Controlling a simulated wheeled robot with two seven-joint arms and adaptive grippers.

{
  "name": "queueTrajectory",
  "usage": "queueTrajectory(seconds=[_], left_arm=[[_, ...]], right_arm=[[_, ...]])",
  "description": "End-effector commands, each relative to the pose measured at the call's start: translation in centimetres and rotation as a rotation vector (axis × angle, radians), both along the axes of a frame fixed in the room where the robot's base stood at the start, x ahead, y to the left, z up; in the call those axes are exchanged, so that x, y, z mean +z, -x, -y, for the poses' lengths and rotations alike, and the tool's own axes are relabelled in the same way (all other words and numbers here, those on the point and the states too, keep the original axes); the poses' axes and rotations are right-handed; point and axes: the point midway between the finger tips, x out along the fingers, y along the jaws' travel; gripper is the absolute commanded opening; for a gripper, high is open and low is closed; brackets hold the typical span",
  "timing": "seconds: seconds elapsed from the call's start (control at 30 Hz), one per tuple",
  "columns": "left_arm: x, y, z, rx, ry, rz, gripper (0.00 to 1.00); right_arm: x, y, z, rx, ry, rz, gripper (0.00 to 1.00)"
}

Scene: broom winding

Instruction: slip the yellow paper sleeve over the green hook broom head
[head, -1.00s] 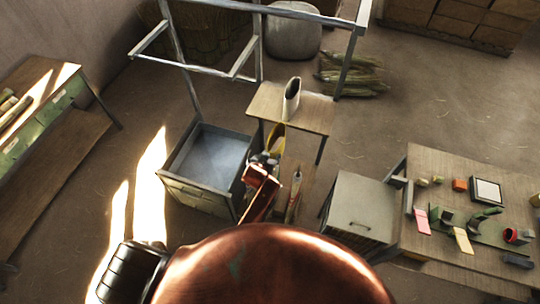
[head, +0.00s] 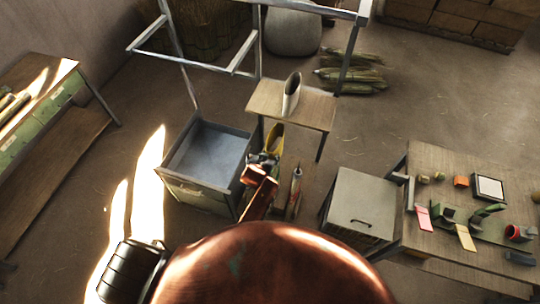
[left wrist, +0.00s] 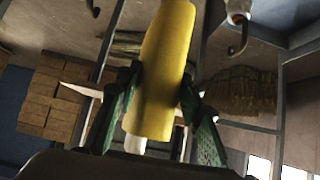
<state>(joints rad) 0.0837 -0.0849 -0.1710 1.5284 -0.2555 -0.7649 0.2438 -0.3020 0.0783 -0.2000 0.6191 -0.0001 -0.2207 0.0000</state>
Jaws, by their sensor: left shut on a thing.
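The yellow paper sleeve (left wrist: 165,65) is held between the green-padded fingers of my left gripper (left wrist: 158,100) in the left wrist view. It is a long tube, and a pale piece shows below its lower end. In the head view the sleeve (head: 278,138) stands up from my left gripper (head: 265,162), beside the metal bin and in front of the small wooden table. I cannot make out a green hook broom head for certain. A green curved piece (head: 488,213) sits on the right workbench, away from the sleeve. My right gripper is not in view.
An open metal bin (head: 205,160) is left of my gripper. A slim upright thing (head: 296,188) is close on its right. A grey cabinet (head: 362,205) adjoins the right workbench. A metal frame (head: 345,65) rises behind.

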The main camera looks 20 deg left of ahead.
Motion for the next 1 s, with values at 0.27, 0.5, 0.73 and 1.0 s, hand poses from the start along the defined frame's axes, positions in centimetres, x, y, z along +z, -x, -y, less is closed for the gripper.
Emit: queueTrajectory(seconds=[0.27,0.5,0.73,1.0], left_arm=[[-1.5,0.1,-0.2,0.0,0.0,-0.001,0.18],[-2.6,0.1,-0.3,0.0,0.0,0.0,0.18],[-3.7,0.2,-0.4,0.0,0.0,-0.001,0.18],[-3.8,0.2,-0.4,0.0,0.0,0.0,0.18]], right_arm=[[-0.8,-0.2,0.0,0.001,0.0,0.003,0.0],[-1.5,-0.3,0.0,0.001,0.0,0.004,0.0],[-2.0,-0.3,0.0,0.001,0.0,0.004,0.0],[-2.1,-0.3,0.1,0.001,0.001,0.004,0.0]])
